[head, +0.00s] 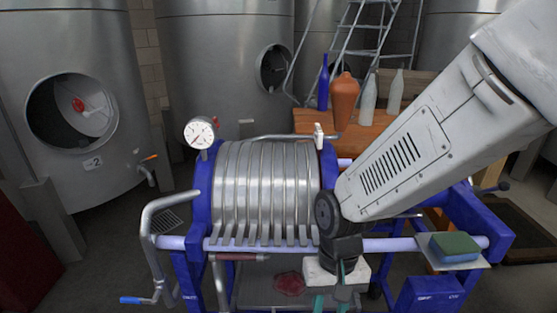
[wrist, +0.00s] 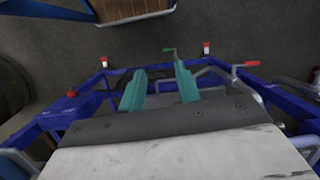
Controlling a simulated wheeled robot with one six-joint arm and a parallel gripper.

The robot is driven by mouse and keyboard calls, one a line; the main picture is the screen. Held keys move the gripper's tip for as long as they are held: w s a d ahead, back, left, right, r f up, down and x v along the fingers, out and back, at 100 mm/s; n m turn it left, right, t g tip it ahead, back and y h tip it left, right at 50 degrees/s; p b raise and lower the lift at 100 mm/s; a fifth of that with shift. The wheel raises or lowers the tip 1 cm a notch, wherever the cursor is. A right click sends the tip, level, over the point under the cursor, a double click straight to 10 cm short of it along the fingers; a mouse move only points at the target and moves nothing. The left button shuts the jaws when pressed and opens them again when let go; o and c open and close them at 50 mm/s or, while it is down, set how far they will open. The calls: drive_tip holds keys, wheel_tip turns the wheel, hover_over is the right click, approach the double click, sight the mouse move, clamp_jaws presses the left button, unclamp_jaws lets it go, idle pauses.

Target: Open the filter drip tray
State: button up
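The filter (head: 265,190) is a row of upright steel plates in a blue frame, in the middle of the head view. Below the plates lies a grey drip tray (head: 252,290) with a dark red puddle (head: 290,283) on it. A dark red bar handle (head: 237,257) sits above the tray's left part. My gripper (head: 337,302) points down at the filter's front, right of the puddle. In the wrist view its two teal fingers (wrist: 159,82) are spread apart with nothing between them. How far the tray is pulled out is hard to tell.
A sponge (head: 454,246) lies on a small plate at right. A pressure gauge (head: 200,132) and bent pipe (head: 158,225) stand at left. Bottles (head: 368,100) and a brown jug (head: 344,98) stand on a wooden table behind.

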drive_tip(key=s+d+r+t, duration=0.1)
drive_tip(key=s+d+r, duration=0.3)
drive_tip(key=d+r, duration=0.3)
drive_tip(key=s+d+r+t, duration=0.2)
drive_tip(key=s+d+r, duration=0.2)
drive_tip(key=d+r, duration=0.4)
wheel_tip(320, 180, up, 3)
drive_tip(key=shift+f+h, duration=0.1)
drive_tip(key=shift+h, duration=0.2)
drive_tip(key=shift+d+r+t, duration=0.25)
drive_tip(key=shift+t, duration=0.05)
drive_tip(key=shift+c, duration=0.6)
drive_tip(key=shift+d+r+m, duration=0.15)
drive_tip(key=shift+m, duration=0.15)
clamp_jaws()
